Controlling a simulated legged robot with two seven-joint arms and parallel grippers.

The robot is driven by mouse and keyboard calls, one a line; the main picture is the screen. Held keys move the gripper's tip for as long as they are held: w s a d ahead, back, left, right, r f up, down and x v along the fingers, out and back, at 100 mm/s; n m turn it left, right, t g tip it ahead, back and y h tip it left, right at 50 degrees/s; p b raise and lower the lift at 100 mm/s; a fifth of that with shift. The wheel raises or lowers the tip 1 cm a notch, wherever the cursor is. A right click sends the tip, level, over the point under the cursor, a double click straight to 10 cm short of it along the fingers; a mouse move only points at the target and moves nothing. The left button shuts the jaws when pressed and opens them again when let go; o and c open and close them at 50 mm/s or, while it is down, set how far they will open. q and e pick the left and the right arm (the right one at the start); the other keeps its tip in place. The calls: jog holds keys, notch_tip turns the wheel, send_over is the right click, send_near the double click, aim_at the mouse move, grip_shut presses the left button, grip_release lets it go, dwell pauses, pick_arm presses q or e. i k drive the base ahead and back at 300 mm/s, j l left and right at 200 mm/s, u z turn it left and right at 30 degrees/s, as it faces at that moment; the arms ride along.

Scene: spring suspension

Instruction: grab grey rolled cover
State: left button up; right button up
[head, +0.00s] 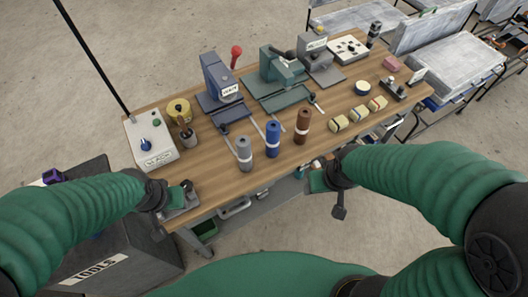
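The grey rolled cover (243,153) stands upright near the front edge of the wooden workbench (208,172), with a light band around it. A blue rolled cover (272,138) and a brown one (302,126) stand upright to its right. My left gripper (182,196) is at the front left corner of the bench, left of and nearer than the grey roll, apart from it. My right gripper (318,181) is in front of the bench edge, to the right of the grey roll. Neither gripper touches a roll. The fingers are too small and hidden to read.
Several banded bundles (358,112) lie to the right. A dark tool cabinet (130,258) stands at the lower left.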

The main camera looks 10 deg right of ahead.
aim_at(244, 155)
jog(key=i+l+u, duration=0.2)
jog(key=u, duration=0.25)
jog(key=i+l+u, duration=0.15)
jog(key=l+u, duration=0.25)
jog(key=i+l+u, duration=0.1)
jog(key=l+u, duration=0.35)
